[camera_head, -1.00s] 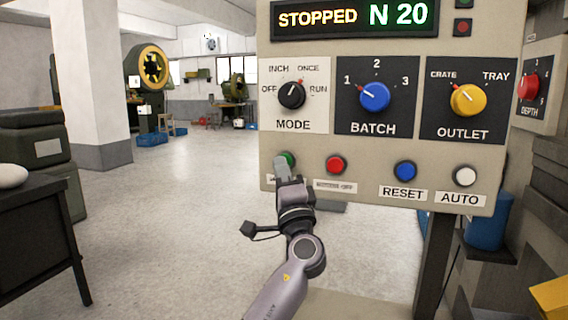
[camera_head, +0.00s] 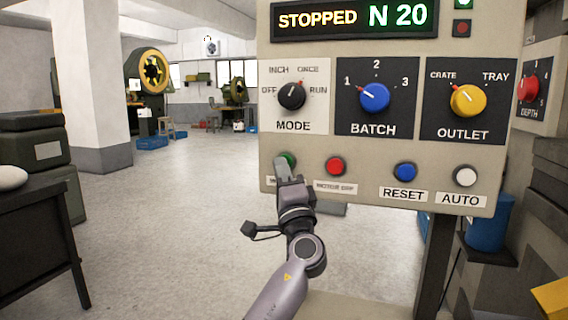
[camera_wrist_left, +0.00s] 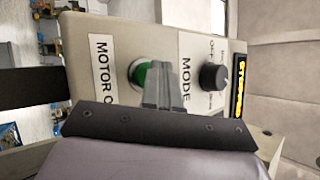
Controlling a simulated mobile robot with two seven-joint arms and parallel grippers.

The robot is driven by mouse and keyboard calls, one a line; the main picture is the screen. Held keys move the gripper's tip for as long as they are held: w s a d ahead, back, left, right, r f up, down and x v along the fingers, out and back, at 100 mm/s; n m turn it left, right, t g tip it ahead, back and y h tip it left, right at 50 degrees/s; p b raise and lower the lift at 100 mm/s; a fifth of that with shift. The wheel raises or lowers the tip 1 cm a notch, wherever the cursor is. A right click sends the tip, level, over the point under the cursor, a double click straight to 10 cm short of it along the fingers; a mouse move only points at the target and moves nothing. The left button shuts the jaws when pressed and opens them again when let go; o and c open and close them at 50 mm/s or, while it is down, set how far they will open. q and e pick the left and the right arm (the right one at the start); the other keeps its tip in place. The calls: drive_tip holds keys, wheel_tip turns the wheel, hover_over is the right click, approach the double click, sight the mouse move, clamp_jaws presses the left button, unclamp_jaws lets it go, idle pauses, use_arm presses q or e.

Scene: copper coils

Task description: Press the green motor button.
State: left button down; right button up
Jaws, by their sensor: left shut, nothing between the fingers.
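The green motor button (camera_head: 289,157) is at the lower left of the beige control panel (camera_head: 360,165), partly hidden behind my left gripper. My left gripper (camera_head: 281,165) is shut and empty, its fingertips over the button's front. In the left wrist view the green button (camera_wrist_left: 140,75) sits in a pale ring beside a partly covered "MOTOR" label (camera_wrist_left: 104,75). The shut fingers (camera_wrist_left: 161,80) overlap its edge there and appear to touch it; how far it is pressed in is hidden. The display (camera_head: 355,18) reads "STOPPED N 20". My right gripper is not in view.
The red motor-off button (camera_head: 335,166) is just right of the green one, then the blue reset (camera_head: 405,171) and white auto (camera_head: 465,176) buttons. The mode knob (camera_head: 292,95) is above. Open floor (camera_head: 180,210) lies left of the panel.

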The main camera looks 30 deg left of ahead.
use_arm(q)
drive_tip(key=shift+s+d, duration=0.2)
drive_tip(key=shift+s, duration=0.55)
drive_tip(key=s, duration=0.2)
drive_tip(key=s+d+p, duration=0.1)
drive_tip(key=s, duration=0.1)
drive_tip(key=shift+s+d, duration=0.1)
drive_tip(key=shift+s, duration=0.3)
idle(0.4)
